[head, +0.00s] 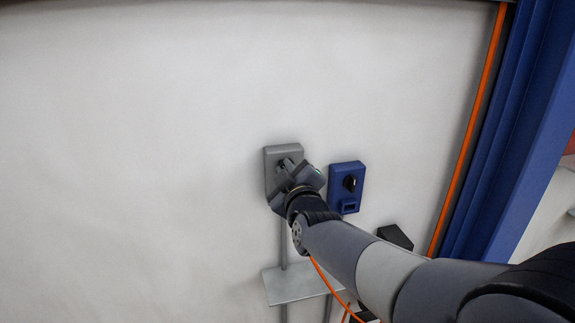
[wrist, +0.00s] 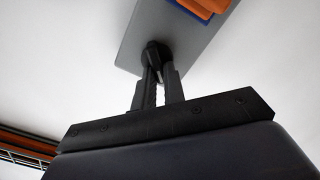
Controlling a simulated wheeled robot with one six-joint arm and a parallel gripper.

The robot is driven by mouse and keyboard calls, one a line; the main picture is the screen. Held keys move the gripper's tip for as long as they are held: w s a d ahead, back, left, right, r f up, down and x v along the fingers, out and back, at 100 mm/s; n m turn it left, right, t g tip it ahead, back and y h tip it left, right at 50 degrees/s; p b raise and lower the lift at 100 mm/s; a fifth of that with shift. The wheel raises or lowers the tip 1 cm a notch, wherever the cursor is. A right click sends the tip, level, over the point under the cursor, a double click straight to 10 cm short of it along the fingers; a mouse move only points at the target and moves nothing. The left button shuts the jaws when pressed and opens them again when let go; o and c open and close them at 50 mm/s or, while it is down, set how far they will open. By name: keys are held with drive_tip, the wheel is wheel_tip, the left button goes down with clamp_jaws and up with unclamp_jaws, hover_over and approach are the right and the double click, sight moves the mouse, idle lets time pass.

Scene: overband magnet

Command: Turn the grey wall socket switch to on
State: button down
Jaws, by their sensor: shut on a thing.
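The grey wall socket (head: 271,160) is a grey plate fixed upright on the white wall, left of a blue box. My gripper (head: 285,165) is in front of it, with its fingers reaching the plate and hiding much of its face. In the wrist view the grey plate (wrist: 185,45) shows with an orange and blue part at its upper right. There my gripper (wrist: 157,68) is shut on a small black switch knob (wrist: 155,52) on the plate. The position of the knob cannot be read.
The blue box (head: 347,173) with its own black knob (head: 350,183) is close on the right. A small grey shelf (head: 292,284) is below. An orange cable (head: 466,135) runs beside a blue post (head: 520,130) at the right. The wall on the left is clear.

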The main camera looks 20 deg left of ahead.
drive_tip(key=n, duration=0.2)
drive_tip(key=n+p, duration=0.1)
drive_tip(key=n, duration=0.1)
drive_tip(key=shift+s+a+f+n, duration=0.1)
drive_tip(key=shift+f+n, duration=0.1)
drive_tip(key=shift+n, duration=0.1)
drive_tip(key=shift+f+n+p, duration=0.15)
drive_tip(key=shift+n+p, duration=0.05)
drive_tip(key=shift+n, duration=0.8)
drive_tip(key=shift+f+n+p, duration=0.1)
drive_tip(key=shift+n+p, duration=0.1)
drive_tip(key=shift+n, duration=0.8)
drive_tip(key=c, duration=1.5)
unclamp_jaws()
drive_tip(key=shift+s, duration=0.1)
drive_tip(key=b+v, duration=0.1)
drive_tip(key=v, duration=0.9)
drive_tip(key=shift+s, duration=0.3)
